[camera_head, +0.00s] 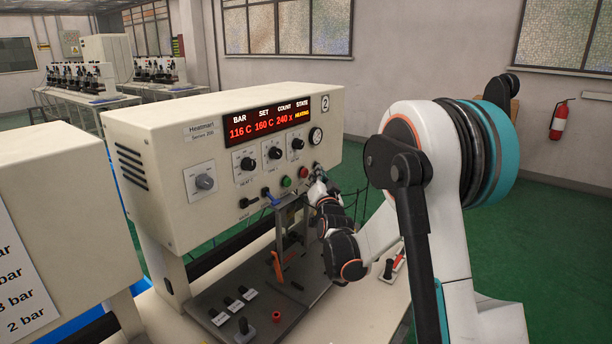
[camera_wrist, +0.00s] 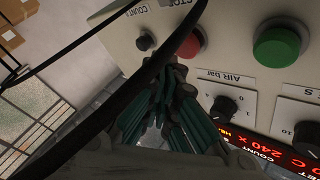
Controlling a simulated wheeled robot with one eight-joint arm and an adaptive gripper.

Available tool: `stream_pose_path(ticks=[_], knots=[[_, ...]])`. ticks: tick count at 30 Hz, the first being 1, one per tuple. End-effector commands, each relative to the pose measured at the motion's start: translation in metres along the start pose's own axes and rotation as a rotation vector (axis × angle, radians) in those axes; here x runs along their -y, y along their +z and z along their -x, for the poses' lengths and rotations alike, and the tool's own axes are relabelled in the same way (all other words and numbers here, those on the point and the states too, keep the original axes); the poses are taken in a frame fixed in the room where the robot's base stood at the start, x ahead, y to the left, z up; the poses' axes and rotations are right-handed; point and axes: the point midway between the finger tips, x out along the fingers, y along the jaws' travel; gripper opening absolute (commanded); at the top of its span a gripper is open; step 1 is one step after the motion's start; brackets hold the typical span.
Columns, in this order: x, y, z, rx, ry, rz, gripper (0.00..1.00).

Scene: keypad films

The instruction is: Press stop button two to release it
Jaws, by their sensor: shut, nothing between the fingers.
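The machine marked 2 (camera_head: 225,165) has a red button (camera_head: 303,172) on the lower right of its front panel, beside a green button (camera_head: 286,182). In the wrist view the red button (camera_wrist: 190,42) shows just beyond my fingertips, with the green button (camera_wrist: 277,45) to its right. My gripper (camera_head: 318,174) is at the panel right by the red button, in the wrist view (camera_wrist: 176,72) with its fingers together and nothing held. The fingertips overlap the button's lower edge in that view. I cannot tell whether they touch it or whether it is pressed in.
A black knob (camera_wrist: 145,40) sits left of the red button, and the AIR bar knob (camera_wrist: 222,108) lies below. The display (camera_head: 268,122) reads 116 C, 160 C, 240 x, HEATING. A small red knob (camera_head: 276,316) stands on the machine's base. Another machine (camera_head: 55,230) is at left.

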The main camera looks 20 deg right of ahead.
Motion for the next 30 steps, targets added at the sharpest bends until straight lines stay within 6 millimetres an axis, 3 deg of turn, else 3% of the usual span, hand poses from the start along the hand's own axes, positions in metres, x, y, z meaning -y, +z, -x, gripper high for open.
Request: stream_pose_path(ticks=[8,22,30], knots=[[-0.001,-0.001,0.001,-0.001,0.0,0.0,0.0],[-0.022,-0.022,0.03,-0.002,0.001,0.001,0.0],[-0.025,-0.026,0.035,0.0,0.0,0.0,0.0]])
